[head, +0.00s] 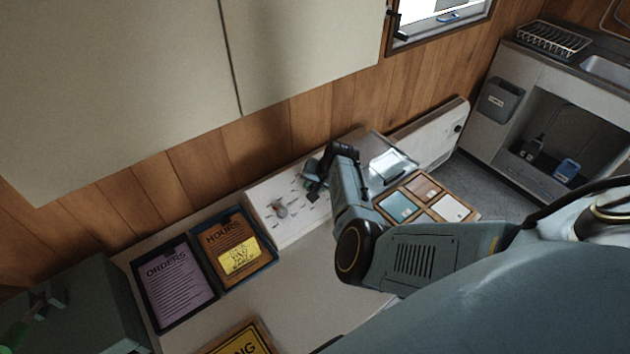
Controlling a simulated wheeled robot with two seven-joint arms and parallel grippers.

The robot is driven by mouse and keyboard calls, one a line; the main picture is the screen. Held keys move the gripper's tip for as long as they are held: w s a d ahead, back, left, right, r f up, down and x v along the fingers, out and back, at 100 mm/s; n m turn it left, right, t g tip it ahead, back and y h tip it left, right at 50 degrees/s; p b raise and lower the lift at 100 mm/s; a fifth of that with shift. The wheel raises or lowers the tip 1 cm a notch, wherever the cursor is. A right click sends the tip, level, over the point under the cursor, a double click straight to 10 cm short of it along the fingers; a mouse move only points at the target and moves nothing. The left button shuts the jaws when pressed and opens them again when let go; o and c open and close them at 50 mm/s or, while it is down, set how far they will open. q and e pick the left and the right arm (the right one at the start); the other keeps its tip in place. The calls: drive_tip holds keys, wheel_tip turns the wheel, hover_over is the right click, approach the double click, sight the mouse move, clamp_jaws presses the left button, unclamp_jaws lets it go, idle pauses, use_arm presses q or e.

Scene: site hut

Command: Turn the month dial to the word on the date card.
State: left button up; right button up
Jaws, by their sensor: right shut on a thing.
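A white panel (262,212) leans against the back wall on the counter. It bears a grey knob (281,208) with small marks around it on its left part. My right gripper (314,188) reaches the right part of this panel and is shut on a dial there, mostly hidden by the fingers. I cannot tell where that dial points, and the marks are too small to read. A yellow note (239,256) with dark writing lies on the brown HOURS sheet; I cannot tell whether it is the date card.
A tray with a purple ORDERS sheet (176,290) lies left of the HOURS tray. A wooden tray of coloured cards (426,198) and a clear box (390,164) stand right of my gripper. A yellow sign (240,342) lies in front. The counter middle (300,285) is clear.

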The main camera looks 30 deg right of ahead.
drive_tip(key=m+p, duration=0.2)
drive_tip(key=m, duration=0.3)
drive_tip(key=shift+s+m, duration=0.1)
drive_tip(key=shift+m, duration=0.2)
drive_tip(key=m+p, duration=0.1)
drive_tip(key=m, duration=0.2)
drive_tip(key=shift+m+t+p, duration=0.3)
drive_tip(key=shift+m+p, duration=0.3)
drive_tip(key=shift+m, duration=1)
drive_tip(key=o, duration=1)
drive_tip(key=shift+r, duration=0.1)
